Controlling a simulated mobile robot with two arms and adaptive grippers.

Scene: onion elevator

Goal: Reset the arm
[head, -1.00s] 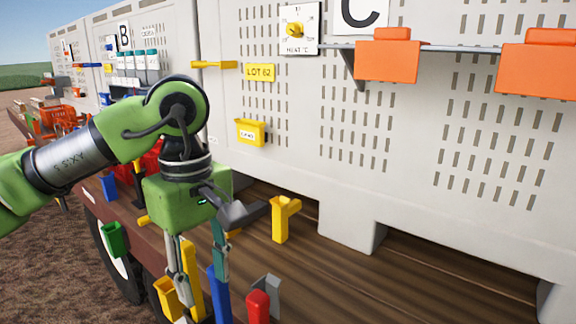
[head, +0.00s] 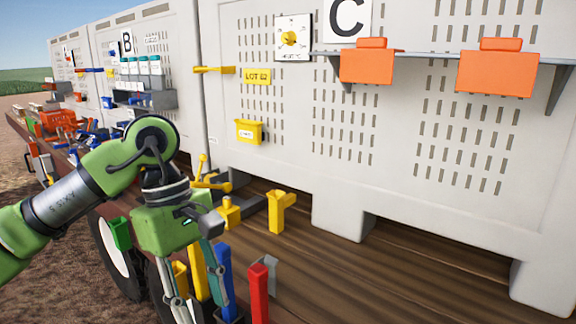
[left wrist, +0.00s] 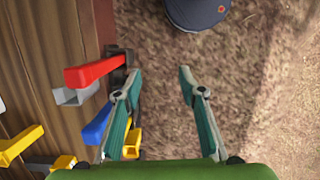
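My left arm reaches in from the left in the head view, and its gripper (head: 195,296) points down beside the edge of the wooden deck (head: 400,290). In the left wrist view the gripper (left wrist: 160,76) has its two fingers apart with nothing between them. Dirt ground lies below it. A red handle (left wrist: 92,72) and a blue handle (left wrist: 96,124) stand close to the left of the fingers in that view. My right gripper is not in view.
Yellow (head: 199,270), blue (head: 226,268) and red (head: 259,292) handles stand in holders along the deck edge. A yellow piece (head: 278,210) stands further in on the deck. Behind are grey crates (head: 300,150) with a shelf holding orange bins (head: 367,64). The deck's right part is clear.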

